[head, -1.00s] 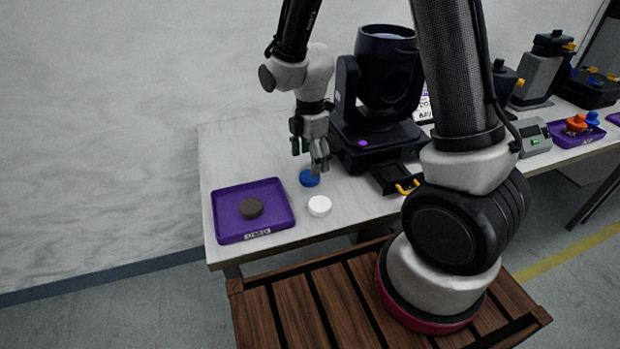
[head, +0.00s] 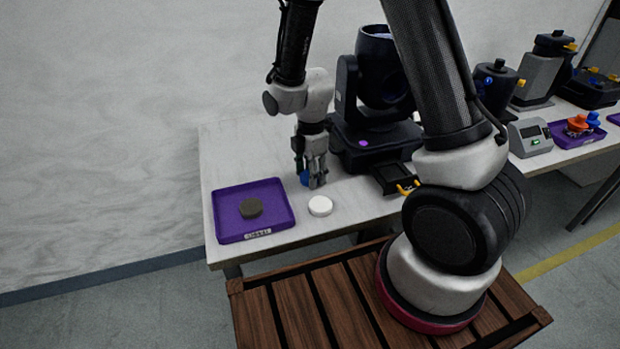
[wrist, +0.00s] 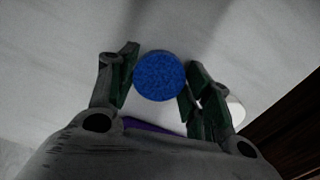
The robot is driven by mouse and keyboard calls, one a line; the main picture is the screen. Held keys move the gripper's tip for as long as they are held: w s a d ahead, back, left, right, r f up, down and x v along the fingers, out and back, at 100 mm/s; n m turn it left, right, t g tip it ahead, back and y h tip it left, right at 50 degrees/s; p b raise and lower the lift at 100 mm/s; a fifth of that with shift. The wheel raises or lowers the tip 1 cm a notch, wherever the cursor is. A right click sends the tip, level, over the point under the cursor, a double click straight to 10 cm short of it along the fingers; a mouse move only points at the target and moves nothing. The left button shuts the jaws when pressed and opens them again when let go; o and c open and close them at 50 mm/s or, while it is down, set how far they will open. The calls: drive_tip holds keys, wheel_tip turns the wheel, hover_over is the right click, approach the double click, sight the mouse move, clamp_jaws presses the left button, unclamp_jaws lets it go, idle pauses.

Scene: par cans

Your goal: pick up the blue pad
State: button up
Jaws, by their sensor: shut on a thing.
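The blue pad (wrist: 160,76) is a round, rough-faced disc. In the wrist view it sits between the two fingers of my gripper (wrist: 159,84), near their tips. In the head view only a sliver of the blue pad (head: 304,177) shows beside the fingers, and the rest is hidden. My gripper (head: 312,178) points down at the table and is shut on the pad. The pad is at or very near the table top; I cannot tell whether it touches it.
A purple tray (head: 284,194) with a dark round pad (head: 251,208) lies to the left. A white pad (head: 320,206) lies just in front of my gripper. A black stage light (head: 375,150) and an open black drawer (head: 392,178) stand close on the right.

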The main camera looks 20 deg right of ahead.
wheel_tip(320, 180, up, 10)
idle(0.6)
idle(0.4)
